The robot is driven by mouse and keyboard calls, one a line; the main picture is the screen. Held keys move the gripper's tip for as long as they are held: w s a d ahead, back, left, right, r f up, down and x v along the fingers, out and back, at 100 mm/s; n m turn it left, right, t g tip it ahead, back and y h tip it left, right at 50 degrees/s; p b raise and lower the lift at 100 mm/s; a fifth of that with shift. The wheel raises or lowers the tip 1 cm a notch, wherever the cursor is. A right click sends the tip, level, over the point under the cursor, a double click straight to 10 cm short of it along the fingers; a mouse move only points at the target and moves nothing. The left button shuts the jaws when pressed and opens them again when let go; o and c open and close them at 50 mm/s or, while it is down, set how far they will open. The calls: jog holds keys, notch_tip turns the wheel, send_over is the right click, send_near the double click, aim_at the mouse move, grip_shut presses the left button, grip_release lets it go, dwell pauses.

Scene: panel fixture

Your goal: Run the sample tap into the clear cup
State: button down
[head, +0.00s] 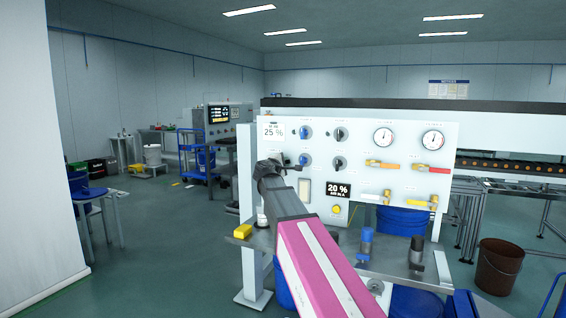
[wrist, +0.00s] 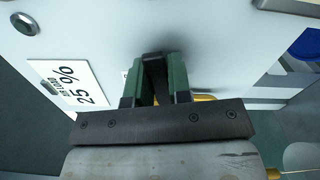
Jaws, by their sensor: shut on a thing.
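My gripper (head: 286,162) is at the left side of the white panel (head: 365,135), below the "25 %" label (head: 272,131). In the wrist view my gripper (wrist: 155,88) has its green fingers shut on a dark handle (wrist: 154,66) close to the panel face. The fingers hide most of that handle, and I cannot tell for sure that it is the sample tap. A small pale vessel (head: 262,215) shows on the shelf beside my arm, partly hidden; I cannot tell whether it is the clear cup.
A brown bucket (head: 499,266) stands on the floor at right.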

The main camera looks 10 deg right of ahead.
jog(key=shift+s+d+f+m, duration=0.1)
jog(key=shift+f+m, duration=0.75)
jog(key=shift+m, duration=0.65)
jog(key=c, duration=1)
grip_release()
jog(key=shift+c, duration=0.2)
jog(key=v, duration=1.1)
